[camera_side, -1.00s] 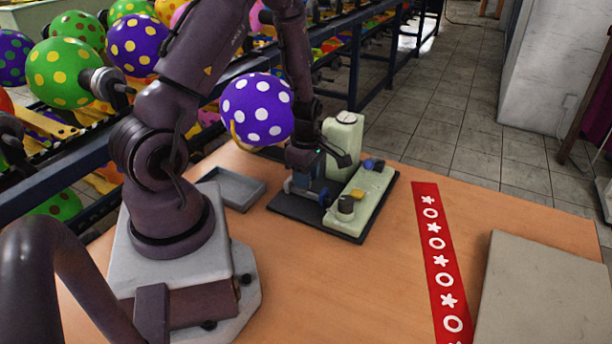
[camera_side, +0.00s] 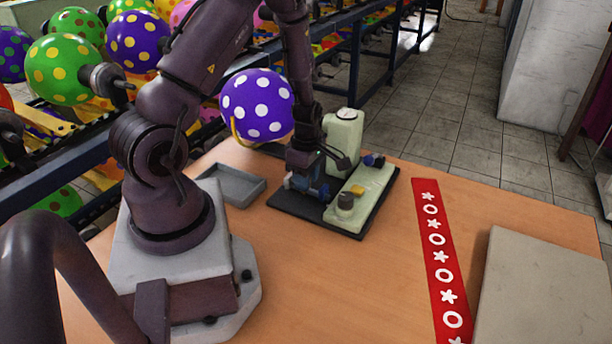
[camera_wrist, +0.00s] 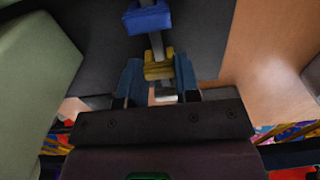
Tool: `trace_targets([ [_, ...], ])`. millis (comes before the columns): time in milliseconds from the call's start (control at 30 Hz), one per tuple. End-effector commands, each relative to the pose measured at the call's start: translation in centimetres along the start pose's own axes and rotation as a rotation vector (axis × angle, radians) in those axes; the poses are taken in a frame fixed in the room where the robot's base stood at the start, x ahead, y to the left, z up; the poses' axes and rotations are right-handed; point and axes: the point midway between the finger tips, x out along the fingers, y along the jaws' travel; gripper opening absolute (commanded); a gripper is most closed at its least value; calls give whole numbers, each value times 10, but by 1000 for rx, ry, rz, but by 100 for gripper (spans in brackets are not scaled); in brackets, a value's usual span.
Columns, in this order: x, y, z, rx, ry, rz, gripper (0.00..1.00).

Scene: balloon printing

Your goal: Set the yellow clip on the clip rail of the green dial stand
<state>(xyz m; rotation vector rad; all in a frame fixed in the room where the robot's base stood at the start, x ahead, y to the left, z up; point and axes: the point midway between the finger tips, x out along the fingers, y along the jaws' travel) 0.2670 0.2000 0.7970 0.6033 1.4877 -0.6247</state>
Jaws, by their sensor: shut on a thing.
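The yellow clip (camera_wrist: 158,69) sits between the blue fingers of my gripper (camera_wrist: 157,82) in the wrist view, and the gripper is shut on it. A thin grey bar (camera_wrist: 157,45) runs from the clip to a blue clip-like piece (camera_wrist: 148,18) ahead. I cannot tell whether the yellow clip touches this bar. In the side view my gripper (camera_side: 306,186) is low over the dark base plate, left of the green dial stand (camera_side: 344,142). The stand is upright with a dial on top. The held clip is not distinct in the side view.
A pale green block (camera_side: 365,192) with a grey knob, a yellow piece and a blue piece lies on the dark plate (camera_side: 287,208). A grey tray (camera_side: 240,190) is at left. A purple dotted balloon (camera_side: 258,106) hangs behind my gripper.

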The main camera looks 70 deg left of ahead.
Motion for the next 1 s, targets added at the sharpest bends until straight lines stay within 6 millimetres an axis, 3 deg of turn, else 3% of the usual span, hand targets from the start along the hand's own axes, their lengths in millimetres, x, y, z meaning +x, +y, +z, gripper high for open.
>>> trace_targets([
  [667,4,0,0,0,0,1,11],
  [700,4,0,0,0,0,2,40],
  [800,4,0,0,0,0,1,60],
  [1000,4,0,0,0,0,1,60],
])
